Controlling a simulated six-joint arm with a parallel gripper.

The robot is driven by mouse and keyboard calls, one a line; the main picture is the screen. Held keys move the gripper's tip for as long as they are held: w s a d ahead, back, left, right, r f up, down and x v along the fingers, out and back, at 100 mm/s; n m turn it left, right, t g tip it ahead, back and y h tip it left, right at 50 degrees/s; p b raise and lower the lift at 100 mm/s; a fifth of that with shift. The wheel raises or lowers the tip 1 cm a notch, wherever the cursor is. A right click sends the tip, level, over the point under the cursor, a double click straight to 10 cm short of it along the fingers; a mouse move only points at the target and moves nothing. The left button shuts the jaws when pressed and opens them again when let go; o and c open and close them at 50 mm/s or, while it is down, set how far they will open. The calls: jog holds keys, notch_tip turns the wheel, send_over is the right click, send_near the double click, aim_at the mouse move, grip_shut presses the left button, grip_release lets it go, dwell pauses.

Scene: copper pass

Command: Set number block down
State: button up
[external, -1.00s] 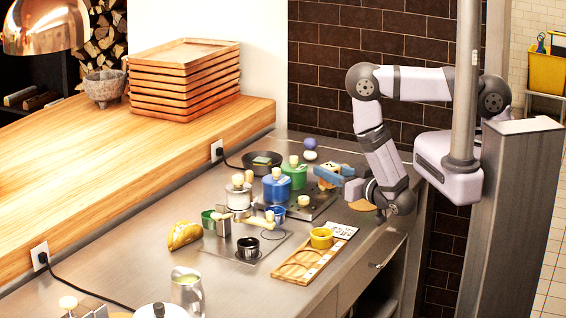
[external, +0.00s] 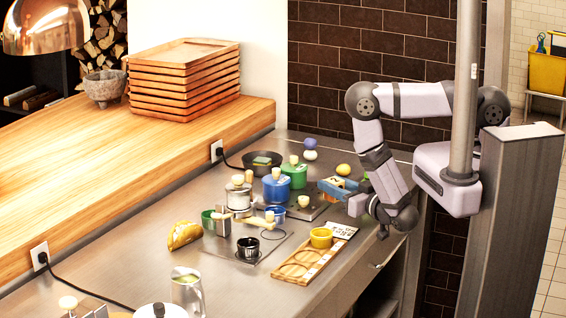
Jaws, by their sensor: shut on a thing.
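My gripper (external: 335,188) has blue fingers and is at the right side of the steel counter, just right of the dark burner plate. It is shut on the number block (external: 338,182), a small yellowish block with dark marks. The fingers cover much of the block, and its number cannot be read. I cannot tell whether the block touches the counter.
Blue (external: 276,190) and green (external: 294,176) lidded pots stand left of my gripper. A yellow lemon (external: 343,169) lies behind it.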

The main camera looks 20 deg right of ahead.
aim_at(334, 200)
jog(key=shift+f+b, duration=1.45)
jog(key=shift+f, duration=0.45)
jog(key=shift+f, duration=0.1)
jog(key=shift+f, duration=0.1)
jog(key=o, duration=1)
jog(key=shift+o, duration=0.2)
jog(key=shift+s+r, duration=0.1)
jog(key=shift+r, duration=0.1)
jog(key=shift+v, duration=3.7)
